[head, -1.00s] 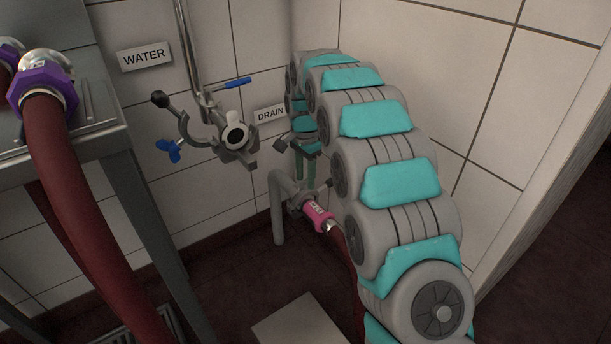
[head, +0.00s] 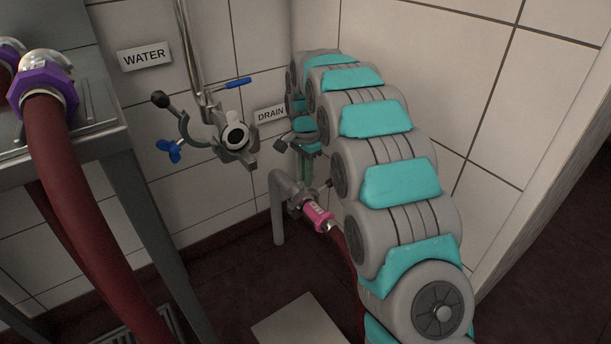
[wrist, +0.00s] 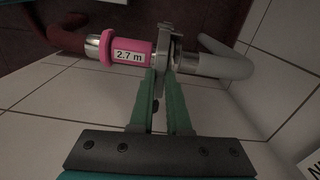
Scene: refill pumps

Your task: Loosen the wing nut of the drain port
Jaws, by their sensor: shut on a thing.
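The drain port is a grey pipe (head: 278,205) low by the wall, joined by a clamp (head: 299,198) to a hose end with a pink sleeve (head: 318,216). In the wrist view the sleeve (wrist: 129,50) reads "2.7 m" and the clamp (wrist: 166,45) sits between it and the grey pipe (wrist: 215,64). My gripper (wrist: 162,82) has its green fingers on either side of a small grey wing nut (wrist: 160,86) below the clamp, shut on it. The fingers hide part of the nut. In the head view my gripper (head: 304,178) reaches down to the clamp from above.
The water port (head: 235,137) has an open clamp with a blue wing nut (head: 169,150) at left. A metal table (head: 135,165) with dark red hoses stands at far left. A pale flat block (head: 299,323) lies on the floor. Tiled walls stand close behind.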

